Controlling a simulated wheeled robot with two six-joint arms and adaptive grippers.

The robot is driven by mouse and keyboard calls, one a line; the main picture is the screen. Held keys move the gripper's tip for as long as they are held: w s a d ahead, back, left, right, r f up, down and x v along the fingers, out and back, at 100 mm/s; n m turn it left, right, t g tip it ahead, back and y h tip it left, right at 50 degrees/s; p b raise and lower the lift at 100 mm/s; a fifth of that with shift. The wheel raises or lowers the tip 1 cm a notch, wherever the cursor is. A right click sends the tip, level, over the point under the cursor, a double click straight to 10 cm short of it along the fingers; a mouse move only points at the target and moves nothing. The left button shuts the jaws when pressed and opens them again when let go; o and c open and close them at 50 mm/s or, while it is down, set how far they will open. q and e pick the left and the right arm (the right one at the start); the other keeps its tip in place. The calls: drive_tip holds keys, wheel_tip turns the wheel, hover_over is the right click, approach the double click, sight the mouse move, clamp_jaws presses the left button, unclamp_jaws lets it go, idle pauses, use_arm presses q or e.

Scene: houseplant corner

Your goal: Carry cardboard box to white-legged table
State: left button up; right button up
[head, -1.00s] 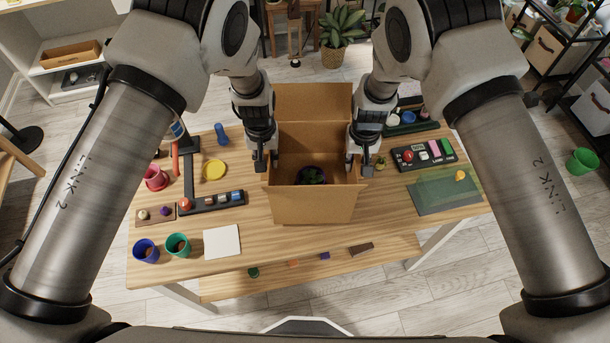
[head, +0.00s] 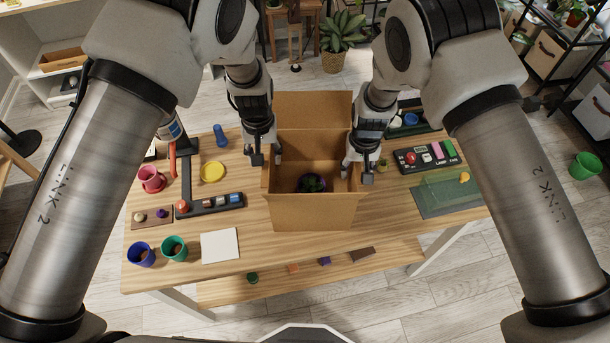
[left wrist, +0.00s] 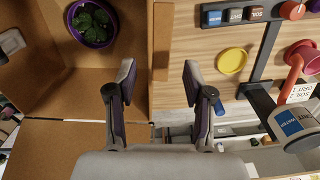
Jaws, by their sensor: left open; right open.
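The open cardboard box (head: 312,212) stands upright on the wooden table (head: 300,248), its back flap raised. A potted plant (head: 312,183) in a purple pot sits inside; it also shows in the left wrist view (left wrist: 92,22). The table has white legs (head: 440,246). My left gripper (head: 267,156) is open at the top of the box's left wall. In the left wrist view its fingers (left wrist: 160,92) are spread on either side of that wall (left wrist: 162,45), with gaps. My right gripper (head: 357,174) is open at the right wall; its exact contact cannot be told.
Left of the box are a black tool rack (head: 212,206), a yellow dish (head: 212,171), a white square (head: 220,245) and blue and green cups (head: 174,248). Right are a labelled tray (head: 428,155) and a green mat (head: 448,198). A green bucket (head: 585,165) stands on the floor.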

use_arm(q)
wheel_tip(320, 180, up, 2)
drive_tip(key=shift+r, duration=0.2)
use_arm(e)
drive_tip(key=shift+r, duration=0.15)
wheel_tip(320, 180, up, 7)
drive_tip(key=shift+f, duration=0.1)
use_arm(q)
drive_tip(key=shift+s, duration=0.1)
use_arm(e)
drive_tip(key=shift+s+r, duration=0.1)
drive_tip(key=shift+r, duration=0.15)
